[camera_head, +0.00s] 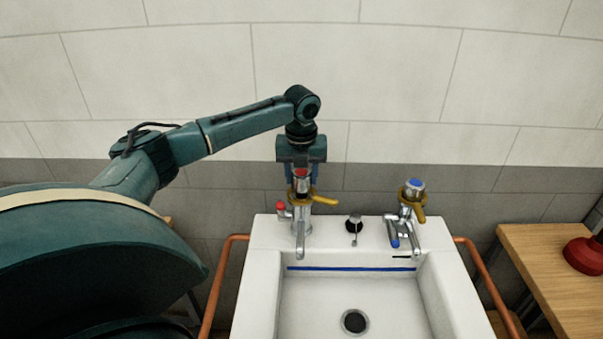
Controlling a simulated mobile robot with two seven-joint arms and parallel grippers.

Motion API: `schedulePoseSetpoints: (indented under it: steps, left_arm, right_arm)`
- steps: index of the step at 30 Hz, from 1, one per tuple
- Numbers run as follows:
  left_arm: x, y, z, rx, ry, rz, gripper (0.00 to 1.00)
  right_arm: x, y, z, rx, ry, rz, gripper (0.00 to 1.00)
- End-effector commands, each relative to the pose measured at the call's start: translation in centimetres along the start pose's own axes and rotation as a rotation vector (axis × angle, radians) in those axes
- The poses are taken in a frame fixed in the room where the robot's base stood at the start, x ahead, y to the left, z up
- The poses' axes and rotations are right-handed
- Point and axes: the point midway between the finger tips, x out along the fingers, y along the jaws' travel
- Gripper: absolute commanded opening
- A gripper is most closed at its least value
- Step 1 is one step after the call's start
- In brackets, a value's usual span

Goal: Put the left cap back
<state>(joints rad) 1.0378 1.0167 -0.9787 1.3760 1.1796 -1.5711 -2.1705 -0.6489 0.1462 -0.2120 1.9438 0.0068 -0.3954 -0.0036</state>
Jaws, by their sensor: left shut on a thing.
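The left tap (301,222) is chrome with a yellow lever and stands at the back left of the white basin. The left cap (301,173), with a red top, is upright between the fingers of my left gripper (301,184). The gripper points down and is shut on the cap, directly over the left tap. I cannot tell whether the cap touches the tap. The right tap (405,213) has a blue-topped cap (415,184) and a yellow lever. My right gripper is not in view.
A white basin (262,262) with a dark drain (354,321) is below. A small red-topped fitting (281,206) is left of the left tap. A black fitting (354,224) is between the taps. Copper rails flank the basin. A red object (584,255) is on a wooden table (540,250) at right.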

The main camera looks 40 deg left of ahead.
Motion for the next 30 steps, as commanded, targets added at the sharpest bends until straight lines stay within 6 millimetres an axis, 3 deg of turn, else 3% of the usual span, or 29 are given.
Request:
schedulePoseSetpoints:
  steps: [14,15,23,30]
  left_arm:
    - [1.1,0.0,-0.1,-0.001,-0.001,0.0,0.21]
    - [1.2,0.0,-0.1,0.0,0.0,0.0,0.46]
    - [1.1,0.0,-0.1,0.0,0.0,0.0,0.67]
    - [1.0,0.0,-0.1,0.0,-0.001,-0.001,0.67]
  right_arm:
    - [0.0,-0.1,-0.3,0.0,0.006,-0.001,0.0]
    - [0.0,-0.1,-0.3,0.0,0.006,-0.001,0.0]
    - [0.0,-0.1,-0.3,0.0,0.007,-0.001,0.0]
    - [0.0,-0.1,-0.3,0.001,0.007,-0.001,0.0]
